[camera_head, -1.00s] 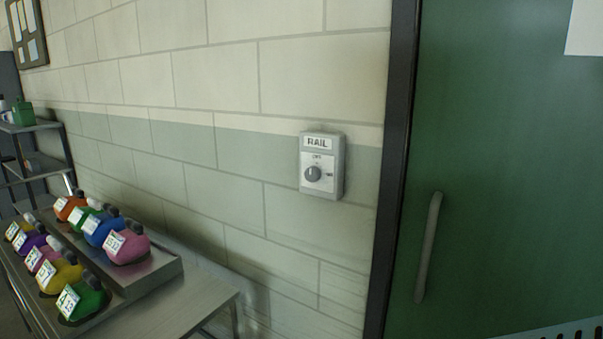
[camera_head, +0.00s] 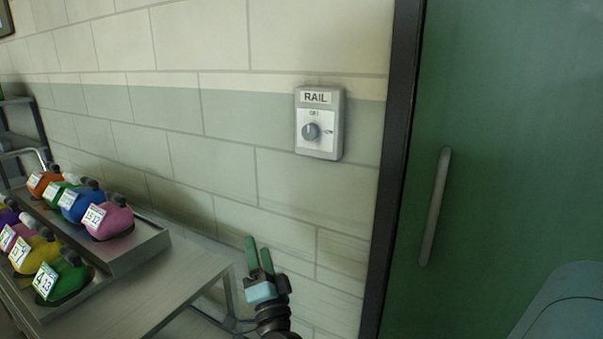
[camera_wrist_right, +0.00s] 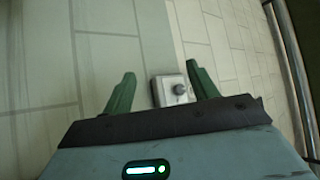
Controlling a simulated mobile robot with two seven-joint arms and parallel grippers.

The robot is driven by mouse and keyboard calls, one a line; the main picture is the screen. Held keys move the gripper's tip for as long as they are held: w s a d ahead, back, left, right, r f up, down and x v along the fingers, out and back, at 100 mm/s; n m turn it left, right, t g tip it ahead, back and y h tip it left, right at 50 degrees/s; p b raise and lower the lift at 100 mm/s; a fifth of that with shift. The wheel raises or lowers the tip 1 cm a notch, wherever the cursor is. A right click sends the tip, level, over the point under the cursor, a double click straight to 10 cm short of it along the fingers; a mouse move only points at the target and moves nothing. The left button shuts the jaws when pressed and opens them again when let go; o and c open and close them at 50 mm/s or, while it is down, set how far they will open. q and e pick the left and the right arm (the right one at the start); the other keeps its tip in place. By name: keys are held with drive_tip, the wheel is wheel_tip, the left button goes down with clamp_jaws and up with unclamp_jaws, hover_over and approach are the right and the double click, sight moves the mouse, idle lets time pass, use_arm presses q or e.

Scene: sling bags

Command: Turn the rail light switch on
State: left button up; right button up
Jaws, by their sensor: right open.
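The rail light switch (camera_head: 320,123) is a grey wall box labelled RAIL, with a round grey knob (camera_head: 311,131). The knob's pointer looks upright, toward the OFF mark; an ON mark is at its right. My right gripper (camera_head: 259,253) is below and left of the switch in the head view, its green fingers open, empty and apart from it. In the right wrist view the switch (camera_wrist_right: 160,92) and its knob (camera_wrist_right: 179,89) show beyond and between the open fingers (camera_wrist_right: 160,80). My left gripper is not in view.
A metal table (camera_head: 150,290) at the lower left bears a raised tray (camera_head: 152,246) with several coloured, tagged sling bags (camera_head: 109,217). A green door (camera_head: 510,130) with a long handle (camera_head: 436,205) and dark frame (camera_head: 394,150) is right of the switch. The wall around the switch is clear.

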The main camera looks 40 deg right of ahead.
use_arm(q)
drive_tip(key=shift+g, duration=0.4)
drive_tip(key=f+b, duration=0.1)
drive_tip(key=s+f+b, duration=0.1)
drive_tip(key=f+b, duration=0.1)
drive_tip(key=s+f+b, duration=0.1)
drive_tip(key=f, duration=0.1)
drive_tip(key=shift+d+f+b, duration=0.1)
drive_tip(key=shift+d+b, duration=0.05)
drive_tip(key=shift+b, duration=0.2)
use_arm(e)
drive_tip(key=w+d+r+m+g+h, duration=0.1)
drive_tip(key=d+r+m+g+h, duration=0.2)
drive_tip(key=m, duration=1.2)
drive_tip(key=w+d+r+m+g+h, duration=0.2)
drive_tip(key=d+r+m+g+h, duration=0.2)
drive_tip(key=d+r+m+g, duration=0.5)
wheel_tip(320, 180, up, 9)
drive_tip(key=m+g, duration=0.4)
drive_tip(key=m, duration=0.2)
drive_tip(key=shift+w+d+r+g, duration=0.15)
drive_tip(key=shift+w+r+g, duration=0.05)
drive_tip(key=shift+w+g, duration=0.1)
drive_tip(key=shift+d, duration=0.1)
